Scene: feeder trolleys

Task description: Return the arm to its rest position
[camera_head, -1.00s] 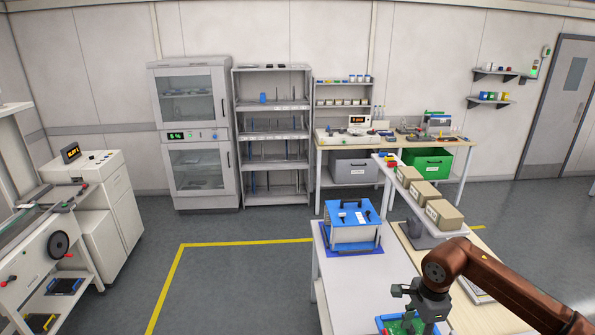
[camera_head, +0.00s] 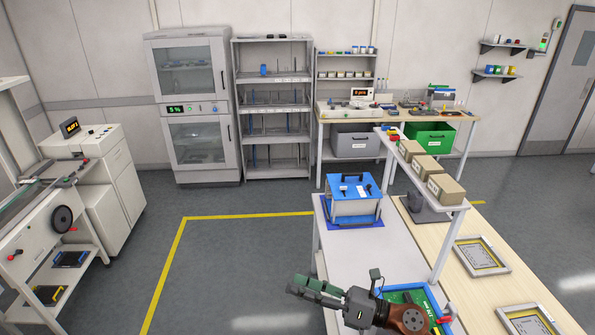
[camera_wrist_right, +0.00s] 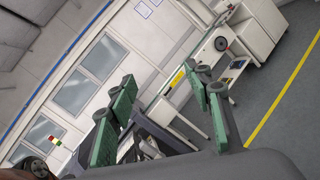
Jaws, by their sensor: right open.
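My right gripper (camera_head: 300,287) is at the bottom middle of the head view, with its green-padded fingers pointing left. Its brown and dark grey wrist reaches in front of a blue-rimmed tray with a green board (camera_head: 409,292) on the white table. In the right wrist view the two green fingers (camera_wrist_right: 162,104) stand well apart with nothing between them. My left arm and gripper do not show.
A blue box with a dark handle (camera_head: 353,198) stands on the white table (camera_head: 345,255). A raised shelf with cardboard boxes (camera_head: 446,188) runs to its right. A wooden bench holds framed panels (camera_head: 482,255). The floor left of the table is clear.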

